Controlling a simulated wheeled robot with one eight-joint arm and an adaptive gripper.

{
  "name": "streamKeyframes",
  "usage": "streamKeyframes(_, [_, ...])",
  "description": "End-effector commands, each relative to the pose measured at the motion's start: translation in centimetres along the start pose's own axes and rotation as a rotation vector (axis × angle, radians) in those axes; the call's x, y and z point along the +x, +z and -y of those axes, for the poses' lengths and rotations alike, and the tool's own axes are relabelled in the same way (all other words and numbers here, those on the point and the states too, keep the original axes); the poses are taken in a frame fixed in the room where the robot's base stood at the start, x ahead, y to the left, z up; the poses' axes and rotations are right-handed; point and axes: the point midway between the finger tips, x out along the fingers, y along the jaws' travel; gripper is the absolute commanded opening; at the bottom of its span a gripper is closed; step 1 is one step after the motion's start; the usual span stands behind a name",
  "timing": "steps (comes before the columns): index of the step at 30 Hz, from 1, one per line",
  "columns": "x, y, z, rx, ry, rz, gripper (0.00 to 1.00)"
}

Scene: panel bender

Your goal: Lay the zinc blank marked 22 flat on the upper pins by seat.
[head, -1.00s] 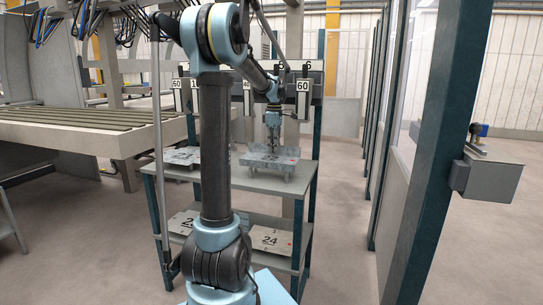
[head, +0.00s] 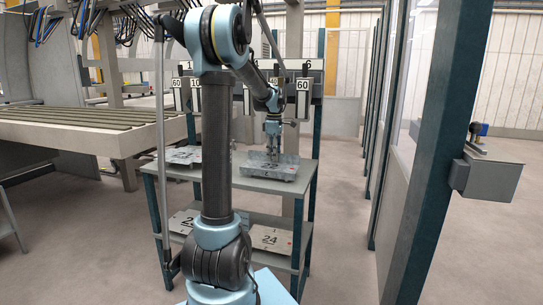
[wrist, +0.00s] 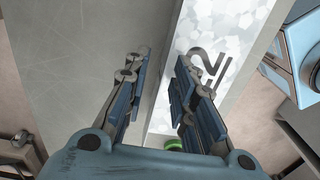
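A spangled zinc blank (head: 270,169) rests on or just above the right side of the upper shelf, roughly level. The pins under it are not distinguishable now. In the wrist view the blank (wrist: 240,30) shows part of a dark marking with a figure 2; the whole number cannot be read. My gripper (head: 272,158) is over the blank, pointing down. In the wrist view my gripper (wrist: 163,70) shows its two fingers apart, with a clear gap at the blank's edge. Contact with the blank cannot be judged.
Another plate (head: 183,156) lies on the upper shelf (head: 240,183) at left. Marked plates, one reading 24 (head: 270,239), lie on the lower shelf. A dark door frame (head: 425,170) is at right.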

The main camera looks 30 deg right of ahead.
Motion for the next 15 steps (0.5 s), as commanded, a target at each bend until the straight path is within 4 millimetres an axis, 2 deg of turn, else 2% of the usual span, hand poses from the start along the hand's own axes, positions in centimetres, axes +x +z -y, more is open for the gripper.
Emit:
streamKeyframes(9, [-0.2, -0.1, 0.0, -0.001, 0.0, 0.0, 0.25])
streamKeyframes(15, [-2.4, -0.1, 0.1, -0.002, 0.0, 0.0, 0.25])
